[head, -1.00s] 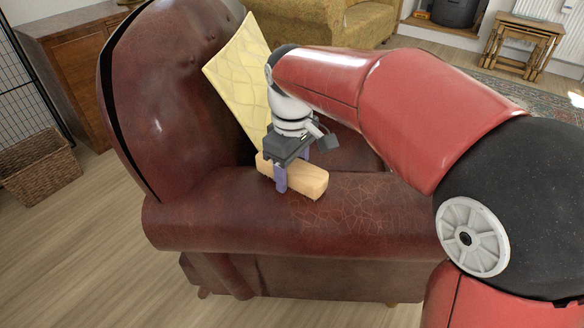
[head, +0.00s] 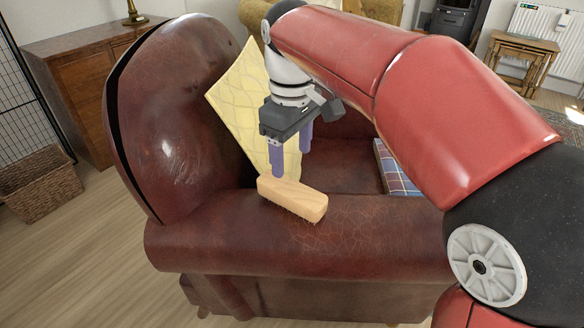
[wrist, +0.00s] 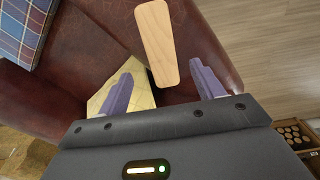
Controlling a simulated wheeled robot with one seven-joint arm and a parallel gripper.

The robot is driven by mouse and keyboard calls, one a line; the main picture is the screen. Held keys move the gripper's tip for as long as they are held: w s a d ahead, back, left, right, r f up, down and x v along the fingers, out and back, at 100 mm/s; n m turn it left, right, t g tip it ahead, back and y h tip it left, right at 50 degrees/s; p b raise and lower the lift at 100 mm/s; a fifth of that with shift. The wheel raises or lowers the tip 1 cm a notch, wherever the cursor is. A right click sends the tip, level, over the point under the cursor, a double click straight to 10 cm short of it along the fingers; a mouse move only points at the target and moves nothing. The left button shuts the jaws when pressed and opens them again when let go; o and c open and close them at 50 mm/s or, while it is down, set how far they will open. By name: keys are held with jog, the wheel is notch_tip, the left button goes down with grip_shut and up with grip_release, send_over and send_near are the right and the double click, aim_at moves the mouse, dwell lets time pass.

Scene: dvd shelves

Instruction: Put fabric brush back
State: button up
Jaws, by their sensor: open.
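The fabric brush (head: 292,199) has a pale wooden back and lies on the near arm of the brown leather armchair (head: 190,230). My gripper (head: 293,160) is above the brush with its purple fingers apart. In the head view nothing is between the fingers, and they are clear of the wood. In the wrist view the brush (wrist: 156,42) lies beyond the fingertips (wrist: 162,70), between their lines. Its bristles are mostly hidden beneath it.
A yellow cushion (head: 240,100) leans on the chair back, behind my gripper. A blue plaid item (head: 396,170) lies on the seat. A wicker basket (head: 40,190) stands on the floor at left, before a wooden cabinet (head: 75,75).

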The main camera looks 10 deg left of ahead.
jog(key=s+d+r+m+t, duration=0.15)
jog(key=d+m, duration=0.25)
jog(key=d, duration=0.6)
jog(key=s+d+f+m+t, duration=0.2)
jog(key=s+d+f+m, duration=0.2)
jog(key=d, duration=0.4)
jog(key=s+d+f+m+t, duration=0.2)
jog(key=s+d+f+m, duration=0.3)
jog(key=s+d, duration=0.3)
jog(key=shift+s+f+m, duration=0.3)
jog(key=shift+s+f, duration=0.2)
jog(key=shift+s, duration=0.1)
